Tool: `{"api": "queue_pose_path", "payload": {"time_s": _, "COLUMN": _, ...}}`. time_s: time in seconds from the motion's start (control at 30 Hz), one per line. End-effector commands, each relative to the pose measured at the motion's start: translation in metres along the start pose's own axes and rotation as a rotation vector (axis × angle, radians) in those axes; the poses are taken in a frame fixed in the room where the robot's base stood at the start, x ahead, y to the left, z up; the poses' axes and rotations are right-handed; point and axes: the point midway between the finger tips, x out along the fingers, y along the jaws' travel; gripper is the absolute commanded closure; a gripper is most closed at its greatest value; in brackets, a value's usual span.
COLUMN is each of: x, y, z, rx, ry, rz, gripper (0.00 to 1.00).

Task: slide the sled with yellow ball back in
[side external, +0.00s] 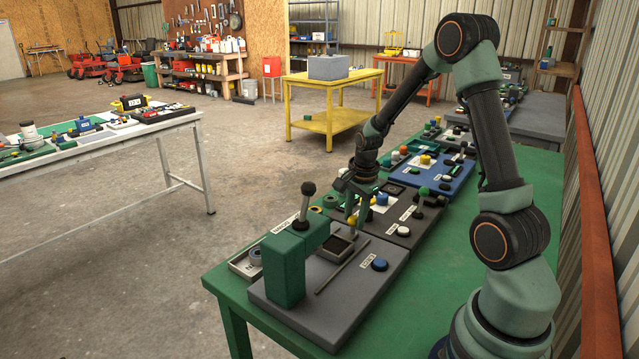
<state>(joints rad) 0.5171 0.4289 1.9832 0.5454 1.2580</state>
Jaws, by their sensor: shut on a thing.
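My gripper (357,220) points down over the grey-brown boards on the green table, behind the green press block (284,268). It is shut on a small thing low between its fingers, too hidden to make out. A small yellow piece (373,201) shows just right of the fingers; I cannot tell whether it is the sled's ball. A dark square recess or tray (335,245) lies in front of the gripper on the grey board (350,292). The sled itself is not clearly made out, and the fingers cover part of this area.
The press block carries an upright lever with a black ball (308,188). A blue button (379,264) and a thin rod (342,266) are on the grey board. A white button (403,231) and a blue board (445,180) with knobs are farther back. The table's front right is bare.

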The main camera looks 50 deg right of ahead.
Motion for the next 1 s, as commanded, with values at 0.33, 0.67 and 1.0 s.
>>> {"api": "queue_pose_path", "payload": {"time_s": 0.33, "x": -0.005, "y": 0.012, "z": 0.05, "rx": -0.001, "ry": -0.019, "rz": -0.005, "gripper": 1.0}}
{"api": "queue_pose_path", "payload": {"time_s": 0.67, "x": -0.004, "y": 0.012, "z": 0.05, "rx": -0.001, "ry": -0.019, "rz": -0.005, "gripper": 0.31}}
{"api": "queue_pose_path", "payload": {"time_s": 1.0, "x": -0.005, "y": 0.01, "z": 0.05, "rx": -0.002, "ry": -0.019, "rz": -0.009, "gripper": 0.31}}
